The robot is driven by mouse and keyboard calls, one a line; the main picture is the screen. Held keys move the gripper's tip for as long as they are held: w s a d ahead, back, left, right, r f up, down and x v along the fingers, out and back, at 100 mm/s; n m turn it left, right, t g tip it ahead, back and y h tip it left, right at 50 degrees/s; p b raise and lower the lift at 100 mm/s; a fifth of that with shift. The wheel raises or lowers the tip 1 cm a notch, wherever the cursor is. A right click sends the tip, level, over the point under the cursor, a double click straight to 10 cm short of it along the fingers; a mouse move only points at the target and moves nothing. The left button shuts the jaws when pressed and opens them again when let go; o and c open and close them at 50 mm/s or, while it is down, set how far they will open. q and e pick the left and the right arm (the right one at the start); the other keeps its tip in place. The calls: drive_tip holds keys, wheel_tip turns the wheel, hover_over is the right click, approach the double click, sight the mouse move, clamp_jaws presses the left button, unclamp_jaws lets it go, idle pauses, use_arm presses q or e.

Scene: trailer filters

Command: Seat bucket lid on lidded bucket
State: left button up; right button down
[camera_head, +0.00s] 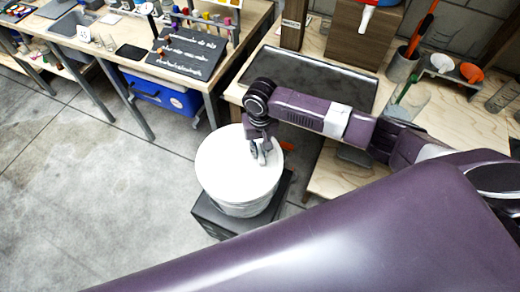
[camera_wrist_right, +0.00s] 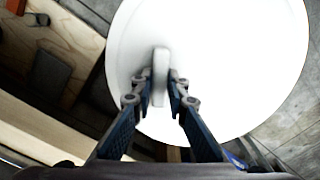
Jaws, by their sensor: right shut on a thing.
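The white round bucket lid (camera_head: 222,168) is over the top of the white lidded bucket (camera_head: 238,210), and it also fills much of the wrist view (camera_wrist_right: 235,70). From the head view the lid looks level and lined up with the bucket, but I cannot tell whether it is fully down on the rim. In the wrist view the right gripper (camera_wrist_right: 161,88) is shut on the lid's upright grip tab (camera_wrist_right: 160,66). The bucket's rim is mostly hidden under the lid. My left gripper is not in view.
The bucket stands on a dark box (camera_head: 268,212) on the concrete floor. A wooden bench with a black tray (camera_head: 310,78) is behind it, under my right arm. Floor at left (camera_head: 90,190) is clear.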

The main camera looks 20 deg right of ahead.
drive_tip(key=shift+p, duration=0.45)
drive_tip(key=shift+f, duration=0.1)
drive_tip(key=c, duration=1.3)
unclamp_jaws()
drive_tip(key=shift+r+p, duration=3.55)
drive_tip(key=shift+p, duration=0.75)
